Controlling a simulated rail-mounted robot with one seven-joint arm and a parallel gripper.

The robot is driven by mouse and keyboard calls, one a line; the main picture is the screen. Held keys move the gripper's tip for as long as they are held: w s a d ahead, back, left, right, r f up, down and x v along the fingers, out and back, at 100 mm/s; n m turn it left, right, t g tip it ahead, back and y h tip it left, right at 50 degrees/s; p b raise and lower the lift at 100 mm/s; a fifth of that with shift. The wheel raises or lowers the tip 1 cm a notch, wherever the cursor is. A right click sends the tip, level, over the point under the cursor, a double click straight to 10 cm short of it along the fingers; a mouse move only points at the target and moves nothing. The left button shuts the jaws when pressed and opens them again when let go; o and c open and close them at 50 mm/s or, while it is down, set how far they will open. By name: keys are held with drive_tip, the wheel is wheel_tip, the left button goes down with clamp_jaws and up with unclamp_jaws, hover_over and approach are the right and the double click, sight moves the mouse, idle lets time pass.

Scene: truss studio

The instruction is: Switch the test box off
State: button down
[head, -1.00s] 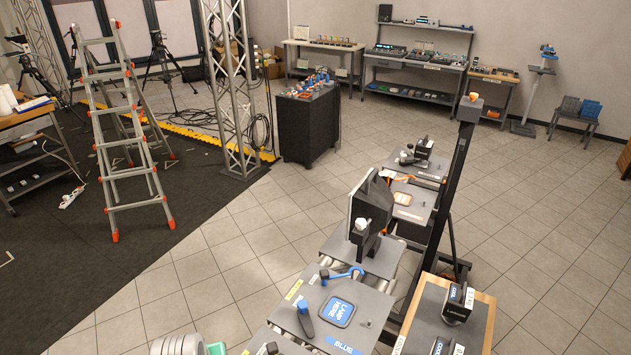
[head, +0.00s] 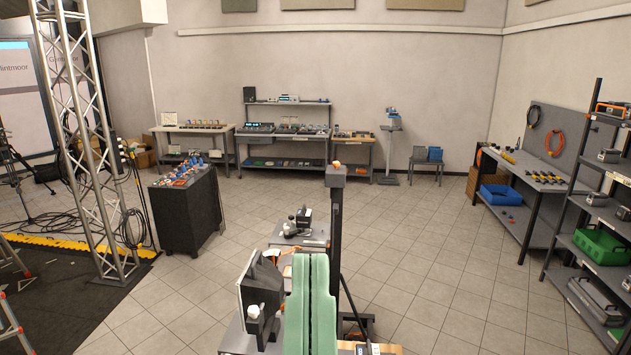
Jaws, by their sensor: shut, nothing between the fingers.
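I cannot pick out the test box or its switch for certain in the head view. Several box-shaped instruments (head: 301,129) stand on a long bench (head: 287,145) at the back wall, too small to read. My gripper is not in view. Two upright pale green parts at the bottom middle look like my own arm, and they hide part of the work surface in front of me.
A dark cart (head: 184,214) with small coloured items stands left of centre. A dark post (head: 336,235) and a lamp-like panel unit (head: 262,296) are close ahead. A shelving rack (head: 590,215) and pegboard bench (head: 520,178) line the right. Tiled floor (head: 440,250) is free between.

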drive_tip(key=shift+s+r, duration=0.1)
drive_tip(key=shift+s, duration=0.05)
idle(0.4)
drive_tip(key=w+a+f+m+g+y+b, duration=0.1)
drive_tip(key=w+a+f+g+b, duration=0.3)
drive_tip(key=a+f, duration=1)
drive_tip(key=w+a+f+g+y+b, duration=0.25)
drive_tip(key=a+f+g+b, duration=0.3)
drive_tip(key=a+f, duration=0.85)
drive_tip(key=s+a+f+g+h+b, duration=0.15)
drive_tip(key=s+a+f, duration=0.25)
drive_tip(key=f, duration=0.7)
drive_tip(key=s+a+f+g+b, duration=0.2)
drive_tip(key=s+a+f+b, duration=0.15)
drive_tip(key=f, duration=0.65)
drive_tip(key=s+a+f+g+h+b, duration=0.1)
drive_tip(key=s+a+f+b, duration=0.1)
drive_tip(key=s+f, duration=0.6)
drive_tip(key=s+a+f+g+h+b, duration=0.1)
drive_tip(key=s+a+f+h+b, duration=0.1)
drive_tip(key=s+f, duration=0.6)
drive_tip(key=shift+a+f+g, duration=0.35)
drive_tip(key=shift+a+g, duration=0.05)
drive_tip(key=shift+a, duration=0.4)
